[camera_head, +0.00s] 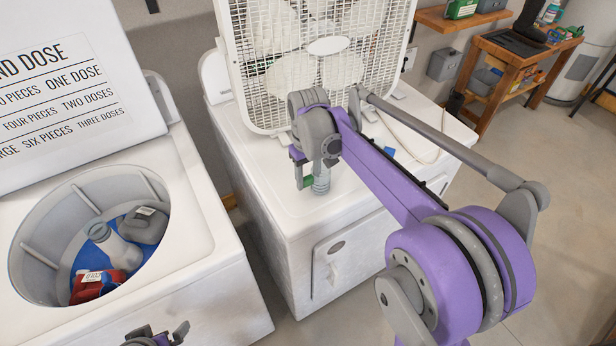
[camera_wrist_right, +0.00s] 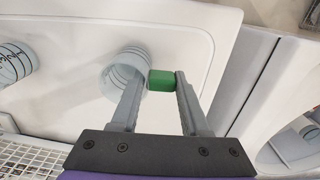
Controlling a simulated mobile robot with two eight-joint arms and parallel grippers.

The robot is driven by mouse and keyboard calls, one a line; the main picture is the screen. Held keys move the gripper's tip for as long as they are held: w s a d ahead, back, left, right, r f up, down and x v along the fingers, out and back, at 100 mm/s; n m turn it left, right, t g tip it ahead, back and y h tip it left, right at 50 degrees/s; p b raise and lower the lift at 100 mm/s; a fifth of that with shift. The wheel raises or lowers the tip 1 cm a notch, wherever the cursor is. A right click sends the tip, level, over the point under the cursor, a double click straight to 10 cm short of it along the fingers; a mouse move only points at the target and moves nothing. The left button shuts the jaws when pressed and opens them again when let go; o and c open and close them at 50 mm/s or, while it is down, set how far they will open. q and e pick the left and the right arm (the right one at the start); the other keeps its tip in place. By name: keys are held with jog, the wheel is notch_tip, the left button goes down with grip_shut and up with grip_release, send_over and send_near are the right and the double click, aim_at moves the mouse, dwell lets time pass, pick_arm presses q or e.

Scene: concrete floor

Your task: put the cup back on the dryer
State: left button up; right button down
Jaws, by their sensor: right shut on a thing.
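A clear-grey cup with marking lines (camera_head: 321,181) stands on the front of the white dryer top (camera_head: 345,200). My right gripper (camera_head: 303,180) is just left of this cup, low over the dryer. In the wrist view my right gripper (camera_wrist_right: 158,82) is shut on a small green block (camera_wrist_right: 161,80). The green block (camera_head: 306,183) also shows at the fingertips in the head view. The cup (camera_wrist_right: 122,75) is beside it, partly behind one finger; I cannot tell whether they touch. A second similar cup (camera_wrist_right: 12,62) is at the left edge. My left gripper (camera_head: 156,336) is open at the bottom edge.
A white box fan (camera_head: 325,46) stands at the dryer's back. A wooden workbench (camera_head: 515,55) stands at the back right.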

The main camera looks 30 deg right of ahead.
jog(key=shift+c, duration=2)
grip_release()
jog(key=shift+r, duration=0.45)
notch_tip(320, 180, up, 11)
jog(key=p, duration=0.1)
jog(key=s+a+f+t, duration=0.2)
jog(key=s+a+f, duration=0.1)
jog(key=s+f, duration=0.4)
jog(key=s+a+f+m+t, duration=0.1)
jog(key=s+a+f+t, duration=0.2)
jog(key=s+f, duration=0.5)
jog(key=s, duration=0.5)
jog(key=shift+a+t, duration=0.25)
jog(key=shift+t, duration=0.05)
jog(key=shift+r, duration=0.1)
